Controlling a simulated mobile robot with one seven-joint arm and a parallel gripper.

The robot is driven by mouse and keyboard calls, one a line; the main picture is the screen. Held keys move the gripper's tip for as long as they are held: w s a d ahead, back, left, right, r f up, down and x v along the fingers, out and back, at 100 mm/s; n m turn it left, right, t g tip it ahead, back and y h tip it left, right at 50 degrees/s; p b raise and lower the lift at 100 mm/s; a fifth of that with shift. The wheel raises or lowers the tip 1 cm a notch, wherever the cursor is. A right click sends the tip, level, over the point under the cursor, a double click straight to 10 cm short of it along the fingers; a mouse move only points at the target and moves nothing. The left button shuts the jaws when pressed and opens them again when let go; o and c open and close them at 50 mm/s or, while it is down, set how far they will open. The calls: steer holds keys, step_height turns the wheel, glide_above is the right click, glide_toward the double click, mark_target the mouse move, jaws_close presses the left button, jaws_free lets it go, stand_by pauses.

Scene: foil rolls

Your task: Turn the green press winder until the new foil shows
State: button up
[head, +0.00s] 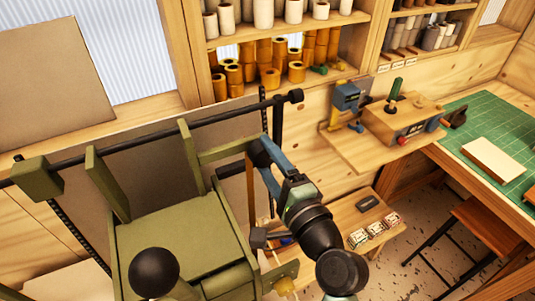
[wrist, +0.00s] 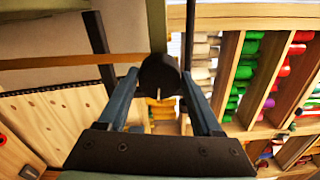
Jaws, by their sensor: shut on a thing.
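The green press (head: 180,245) fills the lower left of the head view, with a black ball knob (head: 153,271) at its front. My gripper (head: 262,150), with blue fingers, is at the right side of the press's upper frame. In the wrist view its fingers are shut on a dark round knob (wrist: 159,75), which seems to be the winder's.
A black rod with an end knob (head: 295,96) crosses above the press. Shelves hold gold foil rolls (head: 270,78). A low wooden table (head: 340,212) bears small boxes. A wooden device (head: 400,118), a green cutting mat (head: 475,130) and a stool (head: 480,225) are at the right.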

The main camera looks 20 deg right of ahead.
stand_by(0.3)
steer(key=o, duration=1.4)
steer(key=shift+s+d+b, duration=0.15)
steer(key=shift+s+b, duration=1.15)
steer(key=shift+s, duration=1.95)
steer(key=shift+s+d+b, duration=0.1)
steer(key=shift+s+b, duration=1.15)
steer(key=shift+s, duration=2)
steer(key=shift+c, duration=0.2)
